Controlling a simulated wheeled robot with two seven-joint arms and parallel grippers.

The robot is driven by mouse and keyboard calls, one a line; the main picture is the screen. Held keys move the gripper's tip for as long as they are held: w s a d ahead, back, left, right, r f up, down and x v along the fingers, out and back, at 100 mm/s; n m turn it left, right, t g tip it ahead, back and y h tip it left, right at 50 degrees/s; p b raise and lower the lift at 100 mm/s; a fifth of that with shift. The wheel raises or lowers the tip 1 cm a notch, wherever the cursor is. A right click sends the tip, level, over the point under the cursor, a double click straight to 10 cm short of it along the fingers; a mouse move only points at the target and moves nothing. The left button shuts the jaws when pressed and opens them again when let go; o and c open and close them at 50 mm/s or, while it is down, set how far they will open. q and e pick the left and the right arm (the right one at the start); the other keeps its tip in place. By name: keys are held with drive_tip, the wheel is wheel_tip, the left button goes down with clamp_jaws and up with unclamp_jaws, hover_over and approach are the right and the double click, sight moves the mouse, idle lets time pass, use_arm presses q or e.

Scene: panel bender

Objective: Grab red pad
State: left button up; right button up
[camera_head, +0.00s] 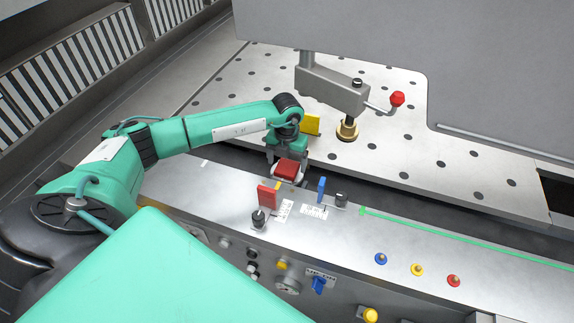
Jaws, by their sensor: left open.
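My left gripper (287,174) is open and points down at the near edge of the machine, below the green wrist. A red block (286,168) shows at its fingers; I cannot tell whether the fingers touch it. A separate upright red plate (267,196) stands on the grey front ledge, just in front of and slightly left of the gripper, apart from it. Part of a small yellow piece (278,186) shows between them. My right gripper is not in view.
A blue upright plate (322,188) and black knob (341,199) stand right of the gripper. A yellow plate (311,123) is behind it. A grey clamp arm (332,90) with a red ball handle (397,99) stands over the perforated table (440,180). Coloured buttons line the ledge at right.

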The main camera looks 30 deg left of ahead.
use_arm(q)
drive_tip(key=shift+f, duration=0.95)
drive_tip(key=shift+c, duration=0.3)
drive_tip(key=c, duration=1.1)
drive_tip(key=shift+r, duration=0.2)
